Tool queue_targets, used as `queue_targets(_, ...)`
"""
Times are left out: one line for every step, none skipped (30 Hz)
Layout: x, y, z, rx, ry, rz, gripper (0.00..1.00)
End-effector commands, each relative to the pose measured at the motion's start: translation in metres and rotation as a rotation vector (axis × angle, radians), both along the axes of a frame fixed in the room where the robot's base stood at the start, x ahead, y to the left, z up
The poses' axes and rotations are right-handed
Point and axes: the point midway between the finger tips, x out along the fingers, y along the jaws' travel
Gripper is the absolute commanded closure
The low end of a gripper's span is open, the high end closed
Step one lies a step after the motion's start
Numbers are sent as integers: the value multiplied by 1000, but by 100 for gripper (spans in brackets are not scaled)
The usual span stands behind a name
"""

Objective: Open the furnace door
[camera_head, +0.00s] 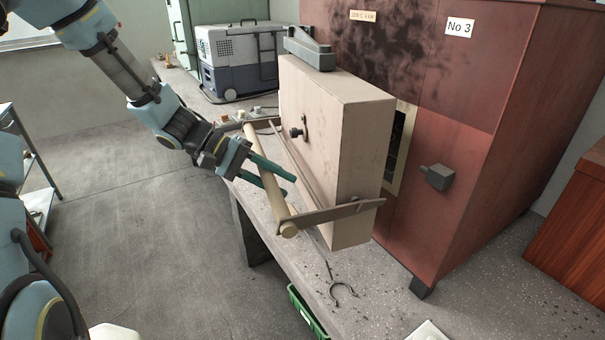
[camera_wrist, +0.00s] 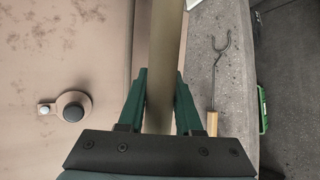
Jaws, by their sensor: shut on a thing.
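The furnace (camera_head: 465,100) is a red-brown, sooty cabinet marked "No 3". Its thick pale door (camera_head: 335,150) stands partly open, swung out from the front, with part of the dark opening (camera_head: 396,145) showing behind its right edge. A long tan handle bar (camera_head: 262,163) runs across the door on metal brackets. My gripper (camera_head: 288,188) is shut on this bar, its green fingers on either side. The wrist view shows the bar (camera_wrist: 165,45) between the fingers, with the door face and its round dark knob (camera_wrist: 73,112) to the left.
A fork-ended tool (camera_head: 341,290) lies on the speckled bench (camera_head: 460,290) below the door. A grey cool box (camera_head: 238,60) stands behind the door. A green crate (camera_head: 306,312) is below the bench's front edge. The floor at left is mostly clear.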

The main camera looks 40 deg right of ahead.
Motion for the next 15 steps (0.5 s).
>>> queue_targets(10,7,4,-4,-3,-25,100)
queue_targets(15,12,3,-3,-3,-44,100)
queue_targets(20,19,3,-1,-2,-68,100)
queue_targets(26,24,2,-1,-4,-82,100)
queue_targets(30,30,2,0,-4,-90,100)
queue_targets(36,35,1,1,-4,-94,100)
queue_targets(39,39,0,2,-3,-96,100)
queue_targets(42,42,0,1,-2,-95,100)
queue_targets(45,45,0,1,-2,-95,100)
queue_targets(47,46,0,2,-2,-96,100)
queue_targets(47,48,0,2,-1,-97,100)
queue_targets(48,49,0,3,0,-98,100)
queue_targets(48,49,0,3,0,-99,100)
queue_targets(48,49,0,3,0,-99,100)
queue_targets(48,50,0,4,1,-99,100)
